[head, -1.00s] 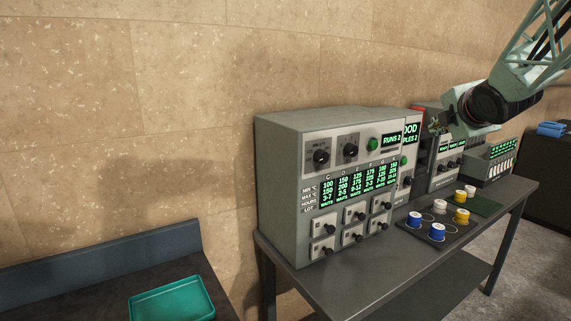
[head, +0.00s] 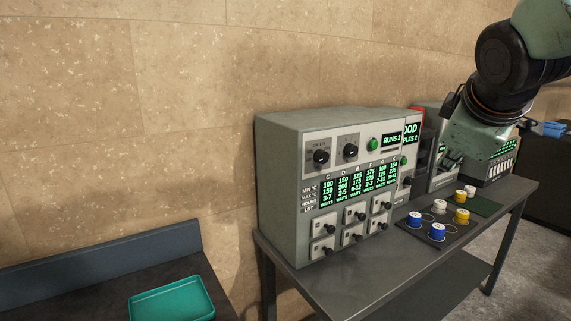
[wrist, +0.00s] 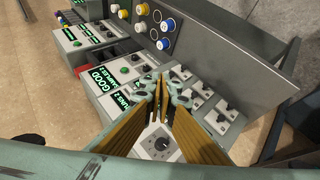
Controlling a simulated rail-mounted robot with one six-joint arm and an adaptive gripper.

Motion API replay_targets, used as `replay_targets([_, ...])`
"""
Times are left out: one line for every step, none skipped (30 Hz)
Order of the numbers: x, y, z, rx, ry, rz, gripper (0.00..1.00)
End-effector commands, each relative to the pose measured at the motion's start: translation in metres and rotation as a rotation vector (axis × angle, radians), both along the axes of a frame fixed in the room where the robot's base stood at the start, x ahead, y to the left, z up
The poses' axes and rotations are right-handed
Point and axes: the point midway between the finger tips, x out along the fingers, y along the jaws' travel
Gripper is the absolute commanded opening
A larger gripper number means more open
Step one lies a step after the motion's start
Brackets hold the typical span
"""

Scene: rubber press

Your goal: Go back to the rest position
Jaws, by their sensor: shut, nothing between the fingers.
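Behind the fingers lies the big grey control box (head: 285,170), with knobs, green lit tables and switches. Its panel also shows in the wrist view (wrist: 200,92). I cannot tell the exact gap between my gripper and the machines.
Blue, white and yellow capped samples (head: 438,231) stand on a dark tray and a green mat on the grey bench (head: 345,285). A teal tray (head: 172,301) lies on the left table. The wall is close behind.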

Motion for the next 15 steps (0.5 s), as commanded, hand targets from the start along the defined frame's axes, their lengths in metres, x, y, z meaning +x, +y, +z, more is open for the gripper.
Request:
replay_targets([-0.013,0.006,-0.001,0.03,0.006,-0.023,0.0])
replay_targets([-0.021,0.01,-0.004,0.048,0.012,-0.039,0.0])
replay_targets([-0.032,0.015,-0.007,0.075,0.019,-0.059,0.0])
replay_targets([-0.04,0.018,-0.009,0.095,0.026,-0.076,0.0])
replay_targets([-0.048,0.022,-0.011,0.114,0.032,-0.093,0.0])
replay_targets([-0.059,0.026,-0.014,0.14,0.04,-0.115,0.0])
replay_targets([-0.067,0.03,-0.016,0.159,0.046,-0.131,0.0])
replay_targets([-0.075,0.033,-0.019,0.178,0.053,-0.146,0.0])
replay_targets([-0.086,0.038,-0.022,0.203,0.062,-0.168,0.0])
replay_targets([-0.094,0.042,-0.025,0.222,0.068,-0.184,0.0])
replay_targets([-0.103,0.045,-0.027,0.241,0.076,-0.201,0.0])
replay_targets([-0.114,0.05,-0.03,0.266,0.084,-0.223,0.0])
replay_targets([-0.122,0.054,-0.033,0.284,0.093,-0.239,0.0])
replay_targets([-0.13,0.058,-0.036,0.303,0.1,-0.255,0.0])
replay_targets([-0.142,0.062,-0.039,0.326,0.11,-0.276,0.0])
